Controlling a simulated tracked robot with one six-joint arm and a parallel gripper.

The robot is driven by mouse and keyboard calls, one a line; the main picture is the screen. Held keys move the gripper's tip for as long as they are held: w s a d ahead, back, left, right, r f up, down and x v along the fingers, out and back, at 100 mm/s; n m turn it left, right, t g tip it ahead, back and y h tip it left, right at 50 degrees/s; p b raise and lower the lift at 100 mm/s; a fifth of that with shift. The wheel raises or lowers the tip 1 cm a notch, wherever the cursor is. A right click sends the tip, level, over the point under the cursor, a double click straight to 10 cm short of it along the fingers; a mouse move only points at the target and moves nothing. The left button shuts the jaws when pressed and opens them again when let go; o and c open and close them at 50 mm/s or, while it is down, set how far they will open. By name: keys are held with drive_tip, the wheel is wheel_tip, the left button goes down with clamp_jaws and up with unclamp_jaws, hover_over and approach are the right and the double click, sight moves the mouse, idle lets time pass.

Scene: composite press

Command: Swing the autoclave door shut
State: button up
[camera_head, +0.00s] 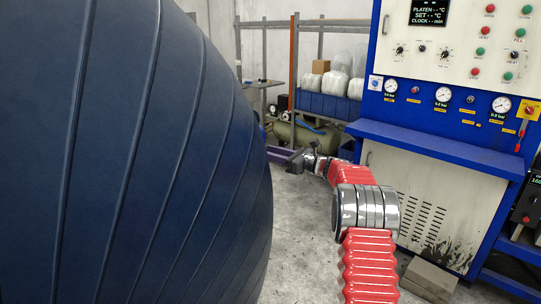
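A huge dark blue ribbed, curved surface (130,150) fills the left half of the view; it looks like the domed autoclave door, seen very close. Its hinge, its rim and the autoclave opening cannot be made out. My red and chrome arm reaches away from the lower right toward the middle. My gripper (292,160) is small and dark at the arm's far end, just right of the dome's right edge. A purple bar (277,152) shows beside it, partly hidden by the dome. I cannot tell whether the gripper touches the bar or whether its fingers are open.
A blue and white control cabinet (440,130) with gauges and buttons stands close on the right. A grey block (430,279) lies on the floor at its foot. Behind are a shelf rack (294,60) and a greenish tank (305,137). Bare concrete floor (300,235) lies between dome and arm.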

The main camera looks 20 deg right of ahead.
drive_tip(key=shift+o, duration=0.9)
drive_tip(key=shift+d, duration=0.5)
drive_tip(key=shift+a+f, duration=0.15)
drive_tip(key=shift+a, duration=0.15)
drive_tip(key=v, duration=1.3)
drive_tip(key=shift+s+d, duration=0.2)
drive_tip(key=shift+s, duration=0.15)
